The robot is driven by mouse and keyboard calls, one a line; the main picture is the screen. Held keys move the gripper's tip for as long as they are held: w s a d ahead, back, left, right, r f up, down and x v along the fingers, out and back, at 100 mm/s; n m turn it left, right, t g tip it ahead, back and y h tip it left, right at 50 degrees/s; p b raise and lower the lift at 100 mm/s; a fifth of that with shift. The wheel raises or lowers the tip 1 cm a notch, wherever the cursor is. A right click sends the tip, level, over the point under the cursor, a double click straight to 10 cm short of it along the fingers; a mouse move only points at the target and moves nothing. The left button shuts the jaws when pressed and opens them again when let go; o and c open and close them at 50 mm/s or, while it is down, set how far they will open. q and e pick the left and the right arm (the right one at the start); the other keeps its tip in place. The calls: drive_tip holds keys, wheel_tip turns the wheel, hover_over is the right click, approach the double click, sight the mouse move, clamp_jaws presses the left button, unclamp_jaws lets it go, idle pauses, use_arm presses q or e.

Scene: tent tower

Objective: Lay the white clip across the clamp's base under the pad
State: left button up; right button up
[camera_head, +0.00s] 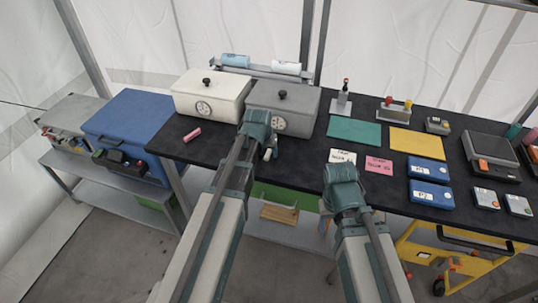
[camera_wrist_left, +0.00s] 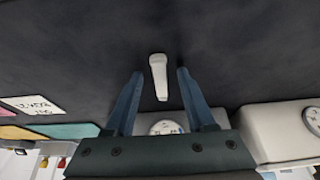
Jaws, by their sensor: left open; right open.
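The white clip (camera_wrist_left: 158,76) lies on the black table top between the two blue fingers of my left gripper (camera_wrist_left: 160,73) in the left wrist view. The fingers are apart, with a gap on each side of the clip. In the head view my left gripper (camera_head: 268,148) is low over the table in front of the grey box, and a small white bit shows beside it. The clamp (camera_head: 343,101), with a grey base and a red-tipped upright lever, stands towards the back of the table. My right gripper (camera_head: 341,178) is empty near the front edge; its fingers are mostly hidden.
A white box (camera_head: 208,95) and a grey box (camera_head: 285,107) with knobs stand behind my left gripper. A pink cylinder (camera_head: 192,134) lies to the left. Green (camera_head: 354,133) and yellow (camera_head: 416,143) mats, paper notes and blue cases (camera_head: 430,170) lie to the right.

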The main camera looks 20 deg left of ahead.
use_arm(q)
clamp_jaws()
drive_tip(key=shift+r, duration=0.15)
use_arm(e)
drive_tip(key=shift+r, duration=0.1)
